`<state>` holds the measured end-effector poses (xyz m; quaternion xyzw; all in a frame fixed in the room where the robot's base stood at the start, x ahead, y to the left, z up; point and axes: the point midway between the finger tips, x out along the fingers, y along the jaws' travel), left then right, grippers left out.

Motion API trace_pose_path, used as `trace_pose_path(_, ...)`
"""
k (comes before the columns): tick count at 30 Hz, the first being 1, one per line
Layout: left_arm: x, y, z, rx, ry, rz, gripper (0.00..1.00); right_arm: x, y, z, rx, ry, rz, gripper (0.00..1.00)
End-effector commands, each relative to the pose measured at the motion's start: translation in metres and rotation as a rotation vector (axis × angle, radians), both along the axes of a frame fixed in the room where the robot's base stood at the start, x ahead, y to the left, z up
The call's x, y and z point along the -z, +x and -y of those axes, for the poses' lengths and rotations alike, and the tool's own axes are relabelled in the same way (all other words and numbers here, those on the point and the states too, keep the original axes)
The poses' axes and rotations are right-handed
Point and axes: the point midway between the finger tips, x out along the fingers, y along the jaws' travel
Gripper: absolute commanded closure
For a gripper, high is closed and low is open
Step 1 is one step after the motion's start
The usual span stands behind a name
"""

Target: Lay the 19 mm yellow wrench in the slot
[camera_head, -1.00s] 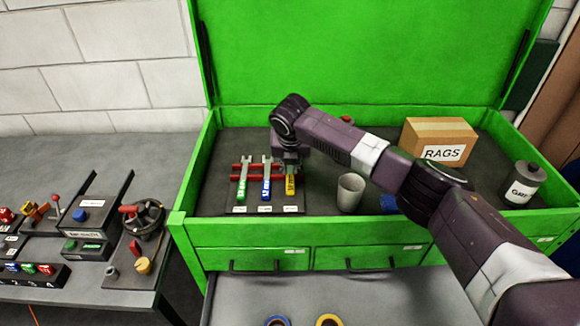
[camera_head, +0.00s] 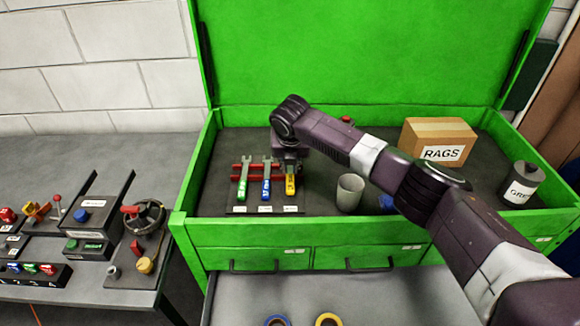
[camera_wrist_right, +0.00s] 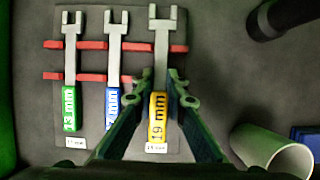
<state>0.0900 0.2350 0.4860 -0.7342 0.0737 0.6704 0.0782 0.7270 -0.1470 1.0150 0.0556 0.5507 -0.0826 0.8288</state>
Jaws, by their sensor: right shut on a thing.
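The yellow 19 mm wrench (camera_head: 291,186) lies at the right end of the red rack, in line with the 19 mm label. In the wrist view the wrench (camera_wrist_right: 158,108) points its open jaw away, and its shaft crosses the red bars. I cannot tell whether it rests fully in the slot. My right gripper (camera_wrist_right: 160,85) is shut on the wrench, a finger on each side of it. In the head view this gripper (camera_head: 289,163) is partly hidden by its own wrist. My left gripper is not in view.
A green 13 mm wrench (camera_head: 243,187) and a blue wrench (camera_head: 266,187) lie in the red rack (camera_wrist_right: 90,77) to the left. A grey cup (camera_head: 350,192) stands close on the right. A RAGS box (camera_head: 438,142) and a canister (camera_head: 522,184) stand farther right. The green chest walls surround them.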

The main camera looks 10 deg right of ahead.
Motion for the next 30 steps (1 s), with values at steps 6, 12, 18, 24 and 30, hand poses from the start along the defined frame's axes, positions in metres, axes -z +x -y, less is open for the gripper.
trace_pose_path(6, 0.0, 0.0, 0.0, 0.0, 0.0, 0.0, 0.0, 0.001, 0.0, 0.0, 0.0, 0.001, 0.001, 1.0)
trace_pose_path(12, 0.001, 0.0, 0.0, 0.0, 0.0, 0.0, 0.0, 0.004, 0.0, 0.0, 0.0, 0.001, 0.001, 1.0)
trace_pose_path(18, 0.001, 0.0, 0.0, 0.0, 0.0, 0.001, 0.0, 0.007, 0.0, 0.0, 0.0, 0.001, 0.001, 1.0)
trace_pose_path(24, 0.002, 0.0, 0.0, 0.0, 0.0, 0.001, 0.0, 0.01, 0.0, 0.0, 0.0, 0.001, 0.001, 1.0)
trace_pose_path(30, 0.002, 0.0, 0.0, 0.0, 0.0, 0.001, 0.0, 0.013, 0.0, 0.0, 0.0, 0.0, 0.0, 1.0)
